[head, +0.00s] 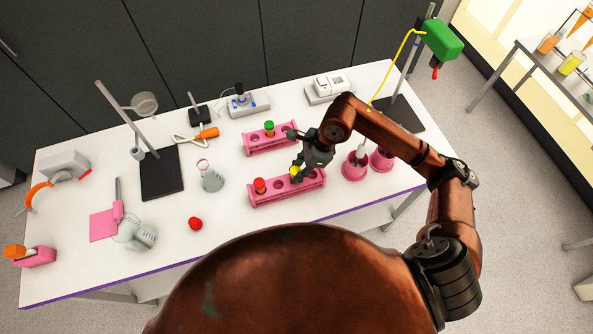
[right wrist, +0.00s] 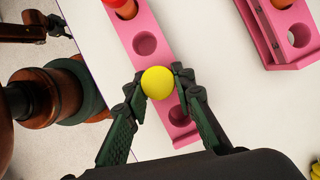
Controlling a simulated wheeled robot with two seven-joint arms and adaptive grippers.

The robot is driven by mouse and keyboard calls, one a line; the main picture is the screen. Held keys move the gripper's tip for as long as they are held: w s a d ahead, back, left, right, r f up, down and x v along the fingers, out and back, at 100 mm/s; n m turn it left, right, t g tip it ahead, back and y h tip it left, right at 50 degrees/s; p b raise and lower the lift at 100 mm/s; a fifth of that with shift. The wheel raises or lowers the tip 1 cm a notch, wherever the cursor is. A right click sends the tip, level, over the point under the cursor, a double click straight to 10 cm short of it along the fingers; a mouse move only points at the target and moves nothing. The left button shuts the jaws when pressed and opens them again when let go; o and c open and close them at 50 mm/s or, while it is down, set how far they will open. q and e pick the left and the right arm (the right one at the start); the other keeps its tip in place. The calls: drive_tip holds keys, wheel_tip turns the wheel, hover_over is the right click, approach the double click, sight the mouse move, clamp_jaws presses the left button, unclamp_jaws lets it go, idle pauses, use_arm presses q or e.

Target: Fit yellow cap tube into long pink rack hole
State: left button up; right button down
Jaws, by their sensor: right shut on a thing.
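My right gripper (head: 299,168) is shut on the yellow cap tube (head: 294,171), at the right part of the front long pink rack (head: 276,194). In the right wrist view, the fingertips (right wrist: 160,78) pinch the round yellow cap (right wrist: 158,84) from both sides. The cap is over the rack (right wrist: 150,62), with one empty hole above it in the picture and another partly visible below. The tube body is hidden under the cap, so I cannot tell whether it is in a hole.
A red-capped tube (head: 260,186) stands at the front rack's left end. A second pink rack (head: 285,144) with a green-capped tube (head: 269,128) stands behind. A flask (head: 211,178) and a red cap (head: 195,224) are to the left. Pink-based items (head: 355,169) stand right.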

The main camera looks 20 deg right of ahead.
drive_tip(key=shift+f, duration=0.25)
drive_tip(key=c, duration=1.6)
unclamp_jaws()
drive_tip(key=v, duration=1.2)
drive_tip(key=shift+r, duration=0.1)
